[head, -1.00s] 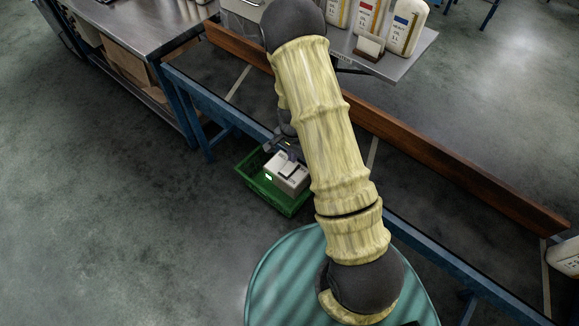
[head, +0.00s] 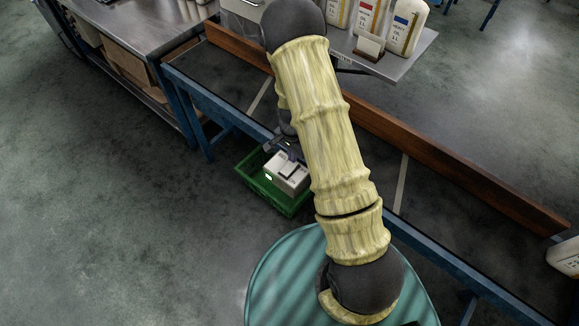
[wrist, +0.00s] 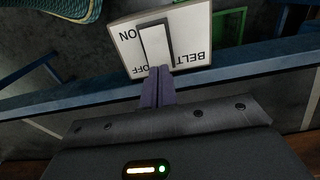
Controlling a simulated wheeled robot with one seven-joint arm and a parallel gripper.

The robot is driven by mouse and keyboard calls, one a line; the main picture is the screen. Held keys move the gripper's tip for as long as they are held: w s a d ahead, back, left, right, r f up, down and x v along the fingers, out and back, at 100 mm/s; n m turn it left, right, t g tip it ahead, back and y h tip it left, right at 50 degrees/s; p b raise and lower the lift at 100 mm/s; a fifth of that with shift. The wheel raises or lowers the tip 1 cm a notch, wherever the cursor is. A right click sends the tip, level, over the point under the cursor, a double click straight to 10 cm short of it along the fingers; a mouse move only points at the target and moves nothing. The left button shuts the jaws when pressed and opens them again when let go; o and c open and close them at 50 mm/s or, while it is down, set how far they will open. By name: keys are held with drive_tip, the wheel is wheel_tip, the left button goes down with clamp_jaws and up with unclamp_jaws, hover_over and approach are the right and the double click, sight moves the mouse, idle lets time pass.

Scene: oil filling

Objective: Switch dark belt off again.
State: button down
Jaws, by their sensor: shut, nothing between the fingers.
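The white switch box (head: 287,174) is partly hidden by my arm in the head view; a small green light glows on its side. In the wrist view the box (wrist: 190,40) reads BELT, ON and OFF, with a white rocker (wrist: 155,45) on its face. My gripper (wrist: 160,72) is shut and empty, its fingertips at the OFF end of the rocker. I cannot tell whether they touch it. The dark belt (head: 440,215) with pale cross stripes runs between a blue frame and a brown board.
A green crate (head: 246,176) is behind and below the box. A steel shelf (head: 400,62) with several labelled bottles stands beyond the belt. A white bottle (head: 566,256) is at the right edge. A steel bench (head: 120,25) is at the upper left.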

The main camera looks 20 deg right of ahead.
sight(292, 164)
drive_tip(key=shift+f+b, duration=0.75)
drive_tip(key=shift+f, duration=0.3)
idle(0.9)
drive_tip(key=shift+r+p, duration=2.45)
drive_tip(key=shift+r, duration=0.45)
drive_tip(key=shift+r+p, duration=0.45)
drive_tip(key=shift+r, duration=0.1)
drive_tip(key=shift+a, duration=0.1)
drive_tip(key=shift+r, duration=0.1)
